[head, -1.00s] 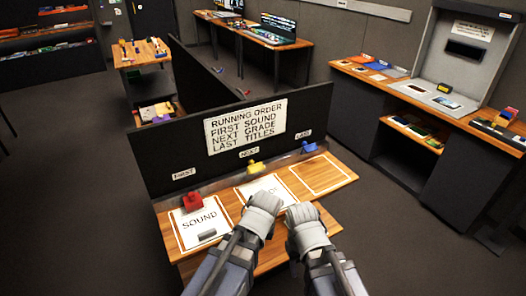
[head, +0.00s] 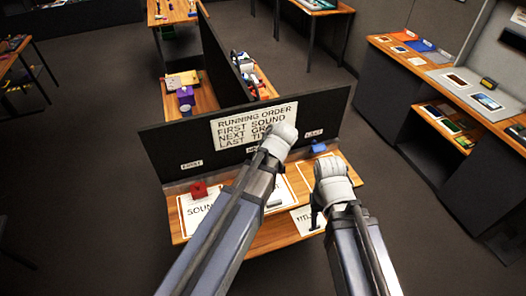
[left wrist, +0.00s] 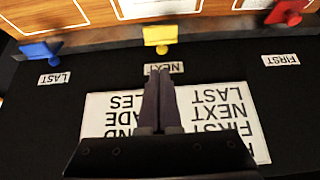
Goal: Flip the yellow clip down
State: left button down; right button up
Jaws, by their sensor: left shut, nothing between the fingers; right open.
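The yellow clip (left wrist: 160,36) sits on the ledge at the panel's foot, behind the NEXT label (left wrist: 163,68) in the left wrist view. My left arm hides it in the head view. My left gripper (left wrist: 160,95) is shut and empty. Its fingers point toward the yellow clip and appear apart from it, above the panel. In the head view the left gripper (head: 280,138) is in front of the RUNNING ORDER sign (head: 240,125). My right gripper (head: 316,212) is open, low over the right part of the desk by a TITLES card (head: 303,219).
A red clip (head: 199,190) stands by the SOUND card (head: 198,213) at the left. A blue clip (head: 319,148) is at the LAST label. A white card (head: 277,190) lies in the middle, partly behind my left arm. The black panel (head: 160,150) rises behind.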

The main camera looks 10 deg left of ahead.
pick_arm(q)
jog(key=b+x, duration=0.7)
jog(key=x, duration=0.1)
jog(key=shift+a+f, duration=0.1)
jog(key=shift+f, duration=0.3)
jog(key=shift+w+a+f+b, duration=0.25)
jog(key=shift+w+f+b, duration=0.25)
jog(key=shift+b, duration=0.2)
jog(key=shift+s+r, duration=0.1)
